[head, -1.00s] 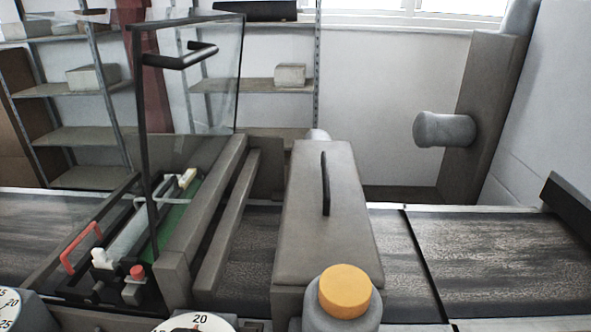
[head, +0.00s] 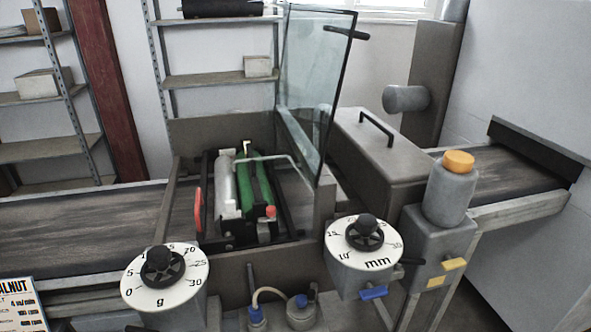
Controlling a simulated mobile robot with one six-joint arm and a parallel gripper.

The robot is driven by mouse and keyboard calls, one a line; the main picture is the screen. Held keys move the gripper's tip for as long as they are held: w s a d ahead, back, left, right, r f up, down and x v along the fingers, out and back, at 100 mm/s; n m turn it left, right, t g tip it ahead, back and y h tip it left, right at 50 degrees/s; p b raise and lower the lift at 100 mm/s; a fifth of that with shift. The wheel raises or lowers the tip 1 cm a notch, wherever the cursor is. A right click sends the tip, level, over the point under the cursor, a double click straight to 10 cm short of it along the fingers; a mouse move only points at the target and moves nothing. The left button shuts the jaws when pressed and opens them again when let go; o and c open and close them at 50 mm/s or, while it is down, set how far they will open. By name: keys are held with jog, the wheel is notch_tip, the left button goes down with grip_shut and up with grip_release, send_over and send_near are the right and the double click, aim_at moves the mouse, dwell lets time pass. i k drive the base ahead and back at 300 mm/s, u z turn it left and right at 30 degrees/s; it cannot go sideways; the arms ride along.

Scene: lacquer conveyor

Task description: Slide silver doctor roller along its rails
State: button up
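The silver doctor roller (head: 226,184) lies in the open coating bay, lengthwise from front to back, just left of the green roller (head: 256,182). The two are close together; I cannot tell whether they touch. Dark rails (head: 290,226) frame the rollers. A red handle (head: 198,209) stands at the left of the frame, and a red-topped knob (head: 270,211) is at the front right. A thin light bar (head: 270,157) crosses above the rollers. The glass guard (head: 312,75) is raised. My gripper is not in view.
Two dials, one marked g (head: 165,277) and one marked mm (head: 364,256), stand in front of the bay. A grey bottle with an orange cap (head: 451,188) stands at the right. A grey housing with a handle (head: 375,155) covers the belt. The space above the rollers looks clear.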

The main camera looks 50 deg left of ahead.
aim_at(225, 187)
jog(key=z, duration=0.05)
jog(key=k, duration=1.05)
jog(key=u, duration=1.75)
jog(key=i, duration=0.95)
jog(key=u, duration=0.05)
